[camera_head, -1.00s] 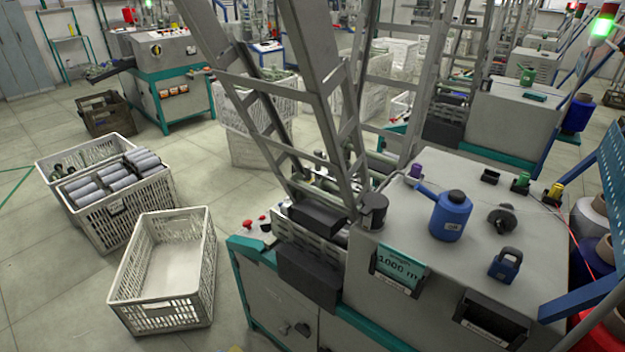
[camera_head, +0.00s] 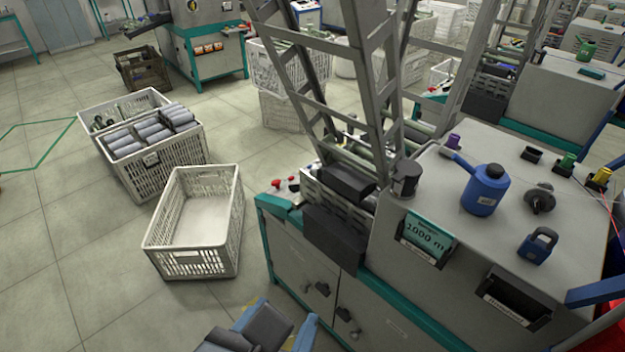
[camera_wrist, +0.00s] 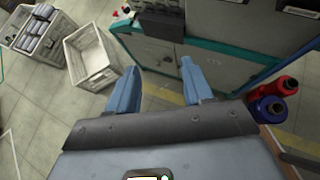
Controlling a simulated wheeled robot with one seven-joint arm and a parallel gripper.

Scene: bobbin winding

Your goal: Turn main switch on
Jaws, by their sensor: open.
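The winding machine (camera_head: 395,275) stands at the right in the head view, with a grey cabinet front and teal edging. I cannot tell which of these is the main switch. My gripper (camera_head: 268,325) is at the bottom edge of the head view, in front of and apart from the cabinet. In the wrist view its two blue fingers (camera_wrist: 160,68) are spread and empty, facing the cabinet front (camera_wrist: 160,50).
An empty white crate (camera_head: 237,215) stands on the floor left of the machine. A crate of grey bobbins (camera_head: 165,178) is behind it. Red and blue bottles (camera_wrist: 285,87) show at the right in the wrist view. The floor at lower left is clear.

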